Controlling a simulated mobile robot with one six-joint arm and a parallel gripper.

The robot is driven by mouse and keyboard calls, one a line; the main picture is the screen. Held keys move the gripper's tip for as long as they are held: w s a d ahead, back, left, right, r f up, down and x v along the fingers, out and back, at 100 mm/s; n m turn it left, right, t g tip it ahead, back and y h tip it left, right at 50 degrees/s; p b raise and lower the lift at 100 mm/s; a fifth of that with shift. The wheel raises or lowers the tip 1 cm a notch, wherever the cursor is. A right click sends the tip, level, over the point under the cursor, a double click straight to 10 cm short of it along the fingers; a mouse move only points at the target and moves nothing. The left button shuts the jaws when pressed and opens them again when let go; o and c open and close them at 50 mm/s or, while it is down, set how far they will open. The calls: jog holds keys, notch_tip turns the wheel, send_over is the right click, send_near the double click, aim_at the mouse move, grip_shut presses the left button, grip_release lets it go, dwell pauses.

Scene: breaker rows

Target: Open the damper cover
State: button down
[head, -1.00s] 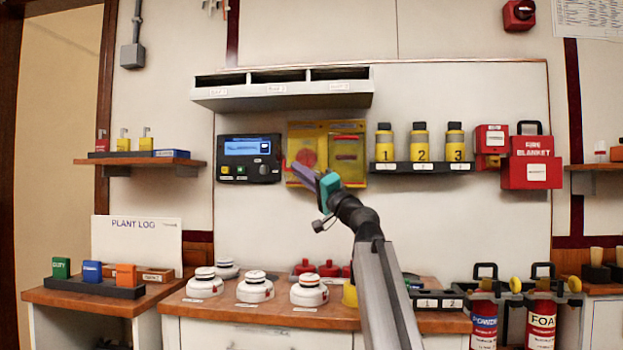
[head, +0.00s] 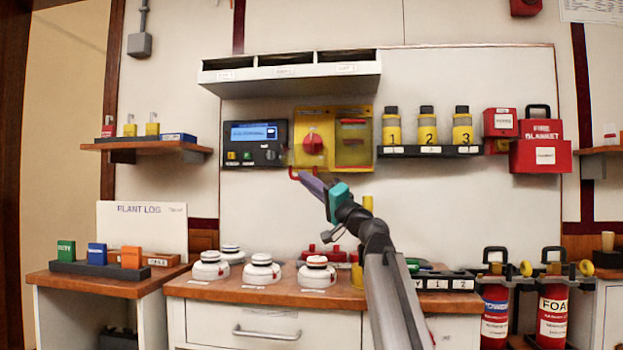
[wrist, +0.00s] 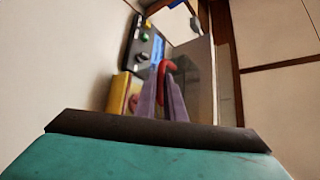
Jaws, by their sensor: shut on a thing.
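A yellow wall box (head: 332,112) has a red round knob (head: 313,143) on its left half and a see-through yellow window on its right half. The knob shows clearly. My gripper (head: 304,178) is at the box's lower left corner, shut on a red hooked handle (head: 294,172). The wrist view shows this handle (wrist: 167,66) between the purple fingers, out from the yellow box (wrist: 122,94). A greyish panel (wrist: 198,75) stands behind the handle there; I cannot tell for certain whether it is the damper cover. The cover's outline is hard to see in the head view.
A dark control panel (head: 254,145) with a blue screen is close on the left. A rack with yellow bottles (head: 427,128) is on the right. A grey shelf unit (head: 290,72) hangs above. White detectors (head: 262,270) stand on the counter below.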

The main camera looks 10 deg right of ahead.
jog(key=shift+w+d+f+b, duration=0.15)
jog(key=shift+w+f, duration=0.05)
jog(key=shift+f, duration=0.2)
jog(key=shift+w+d+f+b, duration=0.15)
jog(key=shift+f, duration=0.25)
jog(key=c, duration=1.9)
grip_release()
jog(key=shift+d, duration=0.1)
jog(key=shift+o, duration=0.3)
jog(key=shift+r, duration=0.1)
jog(key=shift+r+p, duration=1.1)
jog(key=shift+r, duration=0.5)
jog(key=shift+s+r, duration=0.15)
jog(key=shift+s, duration=0.05)
jog(key=s+r+p, duration=0.1)
jog(key=s+p, duration=0.4)
jog(key=s, duration=1)
jog(key=shift+s+a+p, duration=0.3)
jog(key=shift+a, duration=0.15)
